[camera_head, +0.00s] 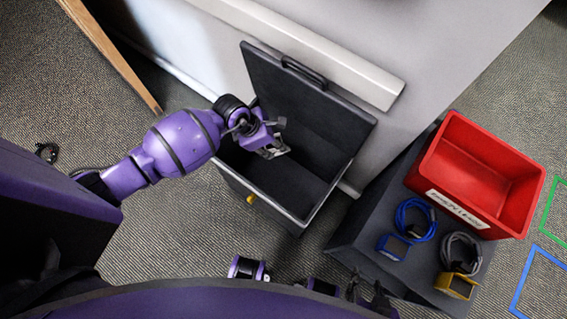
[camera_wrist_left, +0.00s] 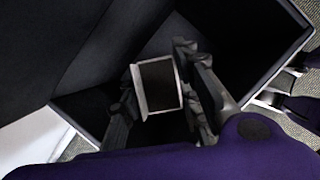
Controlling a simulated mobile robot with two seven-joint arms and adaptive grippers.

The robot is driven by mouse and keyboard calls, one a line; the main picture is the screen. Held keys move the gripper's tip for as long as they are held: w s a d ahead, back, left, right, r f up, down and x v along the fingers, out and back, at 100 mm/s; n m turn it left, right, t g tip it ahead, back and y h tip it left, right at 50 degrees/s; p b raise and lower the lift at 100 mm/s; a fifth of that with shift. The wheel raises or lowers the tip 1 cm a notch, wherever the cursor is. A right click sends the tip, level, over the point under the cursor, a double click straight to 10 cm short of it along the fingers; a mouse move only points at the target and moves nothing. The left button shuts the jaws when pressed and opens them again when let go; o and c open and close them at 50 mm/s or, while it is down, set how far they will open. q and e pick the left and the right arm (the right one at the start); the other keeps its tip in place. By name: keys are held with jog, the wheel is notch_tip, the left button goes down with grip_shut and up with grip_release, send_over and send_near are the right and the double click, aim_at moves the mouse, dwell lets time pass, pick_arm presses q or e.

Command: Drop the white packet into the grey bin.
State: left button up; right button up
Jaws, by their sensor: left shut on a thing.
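The grey bin (camera_head: 262,200) stands open on the carpet, its dark lid (camera_head: 300,95) tilted up at the back. My left gripper (camera_head: 277,146) is over the bin's opening. In the left wrist view, my left gripper (camera_wrist_left: 158,95) is shut on a small flat rectangular thing with pale edges and a dark face, which I take as the white packet (camera_wrist_left: 140,92). The bin's rim (camera_wrist_left: 285,68) surrounds the gripper in that view. In the head view the packet is barely distinguishable from the fingers. My right gripper (camera_head: 367,297) is low at the bottom edge, partly hidden.
A dark grey box or stand (camera_head: 357,236) right of the bin carries a red crate (camera_head: 485,171) with a label, a blue cable (camera_head: 400,221) and a grey cable with a yellow end (camera_head: 456,284). A pale wall unit (camera_head: 330,60) stands behind the bin. Carpet is clear in front.

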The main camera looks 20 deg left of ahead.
pick_arm(q)
jog(key=o, duration=0.9)
jog(key=v, duration=1.2)
jog(key=shift+d+r, duration=0.1)
